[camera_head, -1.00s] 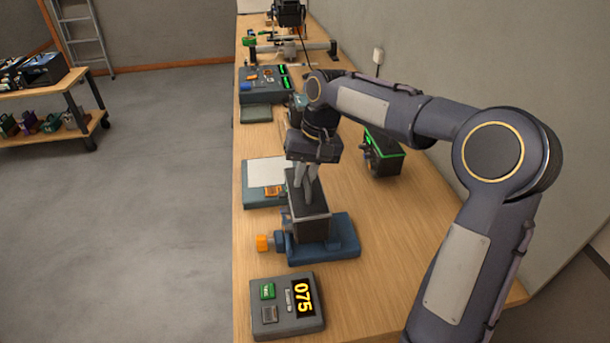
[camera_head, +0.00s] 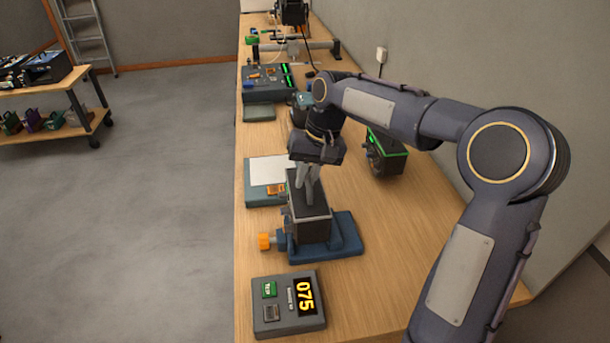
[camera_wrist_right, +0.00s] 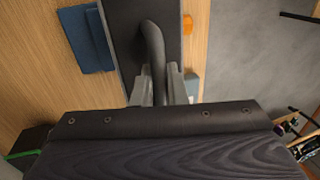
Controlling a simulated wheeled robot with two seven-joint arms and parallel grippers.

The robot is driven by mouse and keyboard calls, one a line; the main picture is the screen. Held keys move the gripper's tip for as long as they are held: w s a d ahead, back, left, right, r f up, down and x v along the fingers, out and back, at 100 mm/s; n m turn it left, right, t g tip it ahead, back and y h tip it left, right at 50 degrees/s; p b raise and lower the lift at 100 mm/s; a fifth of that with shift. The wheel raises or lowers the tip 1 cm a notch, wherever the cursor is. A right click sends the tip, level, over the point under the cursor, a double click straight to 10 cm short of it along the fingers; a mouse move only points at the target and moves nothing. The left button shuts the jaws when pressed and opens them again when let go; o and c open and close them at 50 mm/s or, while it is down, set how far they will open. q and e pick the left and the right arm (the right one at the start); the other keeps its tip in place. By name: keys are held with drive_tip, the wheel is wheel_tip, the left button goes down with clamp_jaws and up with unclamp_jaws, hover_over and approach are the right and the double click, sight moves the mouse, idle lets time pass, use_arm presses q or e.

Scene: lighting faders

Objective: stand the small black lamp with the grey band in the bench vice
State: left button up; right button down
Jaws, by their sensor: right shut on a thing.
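The small black lamp (camera_head: 312,231) with a pale grey band stands roughly upright at the blue bench vice (camera_head: 346,236). My right gripper (camera_head: 309,186) is above it, shut on its dark curved handle. The handle between the fingers also shows in the right wrist view, where the lamp (camera_wrist_right: 125,45) lies beside part of the blue vice (camera_wrist_right: 88,38). The lamp's lower end is at the vice jaws; how deep it sits between them is hidden. The vice has an orange knob (camera_head: 264,241) on its left. My left gripper is not in view.
A grey box (camera_head: 288,318) reading 075 stands in front of the vice. A black lamp with a green band (camera_head: 388,155) stands to the right. A teal box (camera_head: 262,192) with a white top lies behind the vice. The bench (camera_head: 405,225) is clear right of the vice.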

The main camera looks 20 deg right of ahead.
drive_tip(key=shift+d+f, duration=0.1)
idle(0.6)
drive_tip(key=shift+f+b, duration=0.55)
drive_tip(key=shift+f, duration=0.95)
idle(0.8)
drive_tip(key=c, duration=1.4)
unclamp_jaws()
drive_tip(key=shift+s, duration=0.1)
drive_tip(key=shift+o, duration=1.3)
drive_tip(key=shift+f+b, duration=0.2)
drive_tip(key=shift+b, duration=0.1)
drive_tip(key=o, duration=1)
drive_tip(key=shift+s, duration=0.1)
drive_tip(key=shift+o, duration=0.7)
drive_tip(key=shift+f, duration=0.1)
